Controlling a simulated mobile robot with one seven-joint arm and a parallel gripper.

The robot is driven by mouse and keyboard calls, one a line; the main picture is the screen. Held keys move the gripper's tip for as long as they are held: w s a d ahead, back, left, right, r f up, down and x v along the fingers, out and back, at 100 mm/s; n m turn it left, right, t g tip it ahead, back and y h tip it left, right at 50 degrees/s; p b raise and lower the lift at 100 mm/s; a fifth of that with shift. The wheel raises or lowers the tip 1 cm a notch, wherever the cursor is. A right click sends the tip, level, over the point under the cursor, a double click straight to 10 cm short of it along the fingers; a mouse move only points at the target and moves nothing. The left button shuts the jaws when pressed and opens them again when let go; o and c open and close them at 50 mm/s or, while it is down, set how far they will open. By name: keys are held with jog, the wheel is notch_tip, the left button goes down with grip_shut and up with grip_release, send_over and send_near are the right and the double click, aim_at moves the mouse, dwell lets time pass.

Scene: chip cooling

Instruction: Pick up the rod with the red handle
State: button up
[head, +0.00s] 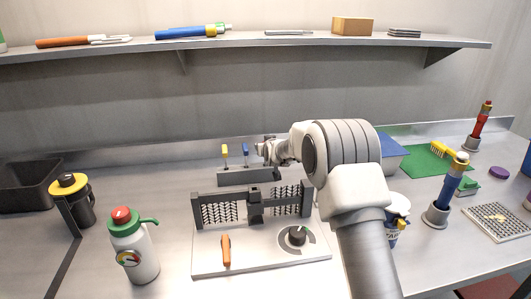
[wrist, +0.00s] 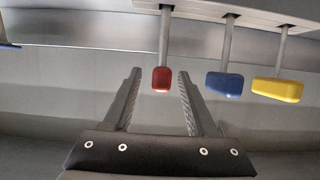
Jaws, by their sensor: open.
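My gripper is open and holds nothing. In the head view my gripper (head: 263,148) is at the right end of the rod block (head: 248,177), and the red handle cannot be made out there. The blue-handled rod (head: 246,149) and yellow-handled rod (head: 225,151) stand upright in the block, left of my gripper.
In front of the block is a plate with black mesh, an orange-handled tool (head: 226,250) and a black knob (head: 298,235). A white bottle with a red cap (head: 134,248) and a yellow-topped black container (head: 72,200) stand left. A shelf (head: 240,46) runs above.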

jog(key=shift+c, duration=0.3)
grip_shut()
jog(key=shift+r, duration=0.1)
